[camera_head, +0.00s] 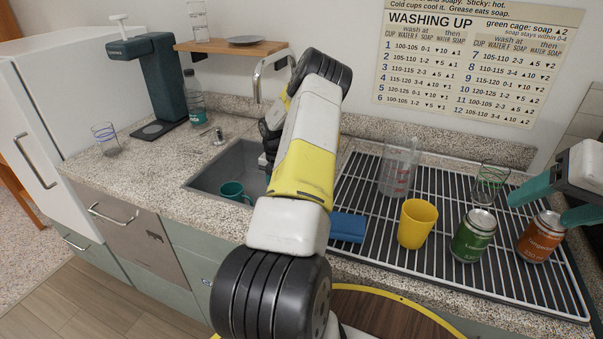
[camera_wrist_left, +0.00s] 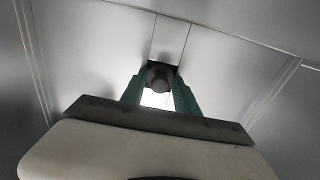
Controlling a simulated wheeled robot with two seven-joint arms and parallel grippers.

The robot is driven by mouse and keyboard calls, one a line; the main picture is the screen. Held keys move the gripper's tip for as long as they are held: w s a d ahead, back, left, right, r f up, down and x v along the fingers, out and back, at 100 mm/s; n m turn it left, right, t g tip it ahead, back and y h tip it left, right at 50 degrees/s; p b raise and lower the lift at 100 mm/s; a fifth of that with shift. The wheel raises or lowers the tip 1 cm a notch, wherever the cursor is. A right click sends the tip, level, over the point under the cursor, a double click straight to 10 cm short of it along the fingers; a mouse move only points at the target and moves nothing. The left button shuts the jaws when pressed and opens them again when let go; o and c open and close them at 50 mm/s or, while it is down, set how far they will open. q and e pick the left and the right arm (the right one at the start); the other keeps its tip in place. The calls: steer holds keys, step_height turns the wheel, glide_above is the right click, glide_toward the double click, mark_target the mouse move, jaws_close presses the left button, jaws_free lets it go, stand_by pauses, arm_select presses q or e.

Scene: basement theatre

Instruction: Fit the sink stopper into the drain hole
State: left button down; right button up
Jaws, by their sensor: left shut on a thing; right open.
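The sink stopper (camera_wrist_left: 159,76) is a small dark round piece in the left wrist view, held between the green fingers of my left gripper (camera_wrist_left: 158,88), which is shut on it. Grey metal surfaces of the sink surround it there. In the head view my left arm reaches over the sink (camera_head: 212,169) and hides the stopper and most of that gripper. The drain hole is not clearly seen in either view. I cannot tell the gap between stopper and sink floor. My right gripper (camera_head: 545,207) is open and empty by the orange can at the right edge.
A teal mug (camera_head: 235,190) sits in the sink, left of my arm. The faucet (camera_head: 262,68) rises behind. On the drying rack (camera_head: 500,285) stand a yellow cup (camera_head: 417,224), green can (camera_head: 473,237), orange can (camera_head: 540,238), clear jug (camera_head: 398,168) and glass. A blue sponge (camera_head: 347,227) lies there too.

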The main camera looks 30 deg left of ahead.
arm_select(q)
steer(key=c, duration=0.9)
jaws_free()
steer(key=shift+f, duration=0.1)
step_height(320, 180, up, 9)
steer(key=shift+f, duration=0.15)
